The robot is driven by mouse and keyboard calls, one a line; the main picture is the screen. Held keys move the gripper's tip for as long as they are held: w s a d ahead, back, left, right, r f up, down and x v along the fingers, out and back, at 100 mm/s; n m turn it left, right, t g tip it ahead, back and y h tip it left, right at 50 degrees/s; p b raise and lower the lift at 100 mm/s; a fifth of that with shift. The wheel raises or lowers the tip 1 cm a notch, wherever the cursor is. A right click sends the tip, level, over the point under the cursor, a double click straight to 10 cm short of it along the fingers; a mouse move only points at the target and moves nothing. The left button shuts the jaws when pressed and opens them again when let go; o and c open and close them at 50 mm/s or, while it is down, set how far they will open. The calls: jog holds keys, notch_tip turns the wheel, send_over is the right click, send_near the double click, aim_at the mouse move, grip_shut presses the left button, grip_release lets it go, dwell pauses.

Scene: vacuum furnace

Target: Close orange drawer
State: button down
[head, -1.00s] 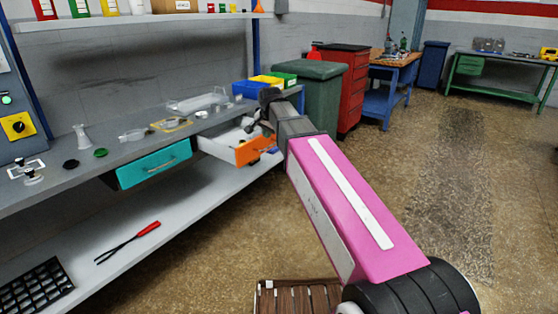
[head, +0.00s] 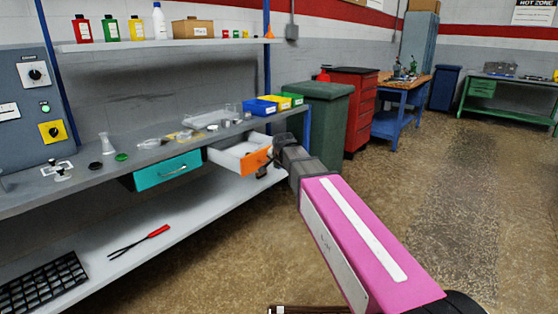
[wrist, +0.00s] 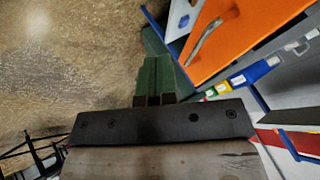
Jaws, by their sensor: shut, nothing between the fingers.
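The orange drawer (head: 256,160) hangs open under the grey workbench, with its pale inside showing from above. Its orange front and grey handle (wrist: 204,38) fill the upper right of the wrist view. My gripper (wrist: 157,62) is shut and empty. In the wrist view it is to the left of the handle, and I see no clear contact. In the head view the end of my arm is just right of the orange front, and the fingertips are hard to make out there.
A teal drawer (head: 168,170) is left of the orange one. Blue, yellow and green bins (head: 262,106) and glassware stand on the bench (head: 60,190). A lower shelf (head: 185,215) holds red-handled tongs (head: 140,243). A green waste bin (head: 318,120) stands to the right. Open floor lies in front.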

jog(key=shift+w+a+f, duration=0.25)
jog(key=shift+w+a, duration=0.35)
jog(key=shift+w, duration=0.15)
jog(key=shift+w+a+f, duration=0.3)
jog(key=shift+w+a, duration=0.25)
jog(key=shift+w, duration=0.15)
jog(key=shift+w+a+f, duration=0.25)
jog(key=shift+w+a, duration=0.35)
jog(key=shift+w, duration=0.15)
jog(key=shift+w+a, duration=0.1)
jog(key=w+a, duration=0.5)
jog(key=a, duration=0.1)
jog(key=w+a, duration=0.4)
jog(key=a, duration=0.2)
jog(key=w+a, duration=0.5)
jog(key=a, duration=0.1)
jog(key=shift+w+a, duration=0.3)
jog(key=shift+a, duration=0.1)
jog(key=shift+w+a, duration=0.1)
